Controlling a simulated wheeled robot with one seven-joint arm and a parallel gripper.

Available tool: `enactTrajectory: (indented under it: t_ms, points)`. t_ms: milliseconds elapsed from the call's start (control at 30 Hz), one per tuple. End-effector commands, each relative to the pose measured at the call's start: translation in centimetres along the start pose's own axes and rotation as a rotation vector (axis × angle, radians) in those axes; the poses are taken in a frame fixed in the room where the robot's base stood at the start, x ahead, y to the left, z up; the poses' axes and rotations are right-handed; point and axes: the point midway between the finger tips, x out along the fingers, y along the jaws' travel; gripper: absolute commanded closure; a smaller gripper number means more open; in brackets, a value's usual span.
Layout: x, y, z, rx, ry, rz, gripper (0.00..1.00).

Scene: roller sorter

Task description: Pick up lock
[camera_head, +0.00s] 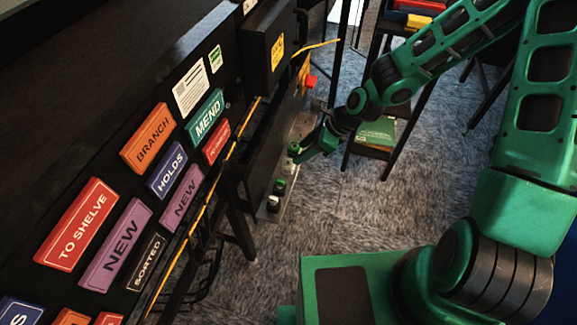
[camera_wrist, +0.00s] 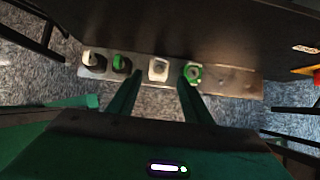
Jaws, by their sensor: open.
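No thing is clearly recognisable as a lock. A narrow metal plate (camera_wrist: 232,82) on the side of the dark machine carries several small fittings. In the wrist view these include a black and white one (camera_wrist: 94,59), a green and black one (camera_wrist: 121,64), a pale squarish one (camera_wrist: 158,69) and a round green one with a grey centre (camera_wrist: 193,73). My gripper (camera_wrist: 157,84) is open. Its fingertips appear on either side of the pale fitting, the right one just below the round green one. I cannot tell whether they touch. In the head view my gripper (camera_head: 304,150) is at the plate, partly hiding it.
A red button (camera_head: 311,81) sits above the plate, near a yellow cord. A dark stand (camera_head: 398,150) with a green item stands behind my arm. Grey carpet (camera_head: 330,235) is open below.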

Motion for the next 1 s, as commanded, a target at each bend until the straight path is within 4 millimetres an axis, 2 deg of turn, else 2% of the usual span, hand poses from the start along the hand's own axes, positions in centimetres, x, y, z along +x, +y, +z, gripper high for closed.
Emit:
enactTrajectory:
  t_ms: [300, 667, 1000]
  points:
    - [3.9, 0.1, 0.0, 0.000, -0.001, 0.004, 0.55]
    - [5.8, 0.1, -0.2, 0.000, 0.001, 0.003, 0.55]
    - [9.4, 0.2, -0.6, -0.002, 0.001, 0.002, 0.55]
